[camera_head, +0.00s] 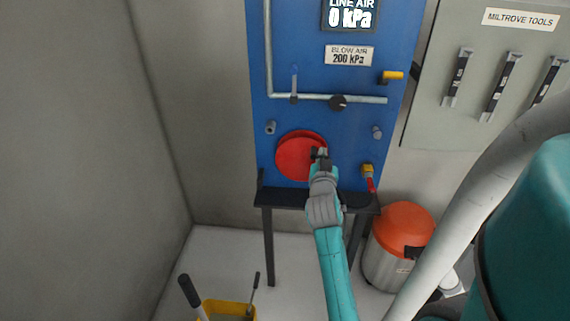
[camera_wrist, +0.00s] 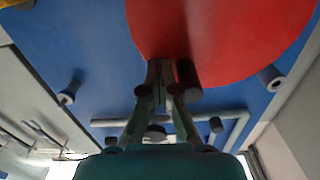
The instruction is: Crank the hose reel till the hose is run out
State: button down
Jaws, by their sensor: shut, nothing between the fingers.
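The red hose reel (camera_head: 292,160) is a round disc on the lower part of the blue panel (camera_head: 350,60). It fills the upper part of the wrist view (camera_wrist: 225,35). A dark cylindrical crank handle (camera_wrist: 188,73) stands out from the reel's face near its edge. My gripper (camera_head: 320,153) is at the right side of the reel, and its fingertips (camera_wrist: 160,70) are shut and empty right beside the handle. I cannot tell whether finger and handle touch. No run of hose can be made out.
A black shelf (camera_head: 285,197) juts out below the reel. A yellow fitting with a red lever (camera_head: 369,178) sits right of it. An orange-lidded bin (camera_head: 403,228) stands lower right, a yellow bucket (camera_head: 228,307) lower left. A grey pipe (camera_head: 315,97) and black knob (camera_head: 338,103) are above.

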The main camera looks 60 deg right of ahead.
jog(key=w+r, duration=0.1)
jog(key=w+a+r, duration=0.1)
jog(key=shift+w+r, duration=0.25)
jog(key=shift+r, duration=0.15)
jog(key=w, duration=0.1)
jog(key=w+a+r, duration=0.1)
jog(key=w, duration=0.1)
jog(key=shift+a, duration=0.15)
jog(key=c, duration=0.5)
grip_release()
jog(key=shift+s, duration=0.15)
send_near(303, 139)
jog(key=shift+s, duration=0.1)
